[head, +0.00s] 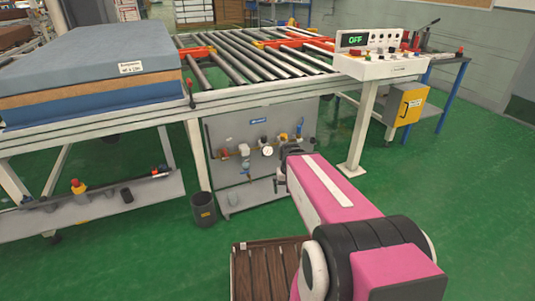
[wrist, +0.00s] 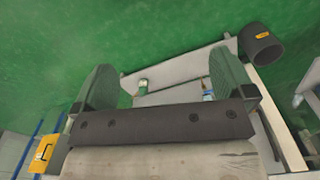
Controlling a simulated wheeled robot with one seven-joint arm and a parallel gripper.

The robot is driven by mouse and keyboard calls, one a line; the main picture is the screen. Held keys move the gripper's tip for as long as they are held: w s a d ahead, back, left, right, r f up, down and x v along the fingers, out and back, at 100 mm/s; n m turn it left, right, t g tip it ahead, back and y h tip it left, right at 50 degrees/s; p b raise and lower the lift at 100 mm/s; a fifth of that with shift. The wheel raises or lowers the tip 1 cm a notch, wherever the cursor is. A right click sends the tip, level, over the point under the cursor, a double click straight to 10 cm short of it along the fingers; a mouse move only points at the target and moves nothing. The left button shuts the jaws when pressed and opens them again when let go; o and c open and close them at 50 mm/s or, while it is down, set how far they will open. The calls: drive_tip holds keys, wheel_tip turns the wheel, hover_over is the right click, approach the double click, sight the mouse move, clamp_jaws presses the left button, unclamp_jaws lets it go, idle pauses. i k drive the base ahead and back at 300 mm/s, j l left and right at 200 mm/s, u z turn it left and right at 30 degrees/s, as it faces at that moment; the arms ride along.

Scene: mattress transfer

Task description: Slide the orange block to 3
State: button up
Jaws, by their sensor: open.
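Orange-red pieces sit along the roller conveyor (head: 225,71) in the head view: one at the left rail (head: 197,52), one at the far middle (head: 270,43) and one at the right rail (head: 318,42). I cannot tell which, if any, is the orange block. The control console (head: 378,67) at right has a green "OFF" display and several small coloured controls. No mark "3" is legible. My gripper (wrist: 165,82) is open and empty in the wrist view, its two green-tinted fingers wide apart. In the head view, the end of my pink arm is in front of the lower panel, apart from the console.
A blue and orange mattress (head: 90,62) lies on the table at left. A grey tool panel (head: 255,140) stands below the conveyor, with a dark bin (head: 204,209) beside it. A yellow box (head: 410,105) hangs below right. A wooden pallet (head: 262,272) is low in front. Green floor is clear at right.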

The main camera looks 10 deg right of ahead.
sight(155, 172)
drive_tip(key=u, duration=1.65)
drive_tip(key=i+l, duration=0.1)
drive_tip(key=l, duration=0.3)
drive_tip(key=i+l+z, duration=0.1)
drive_tip(key=l, duration=0.25)
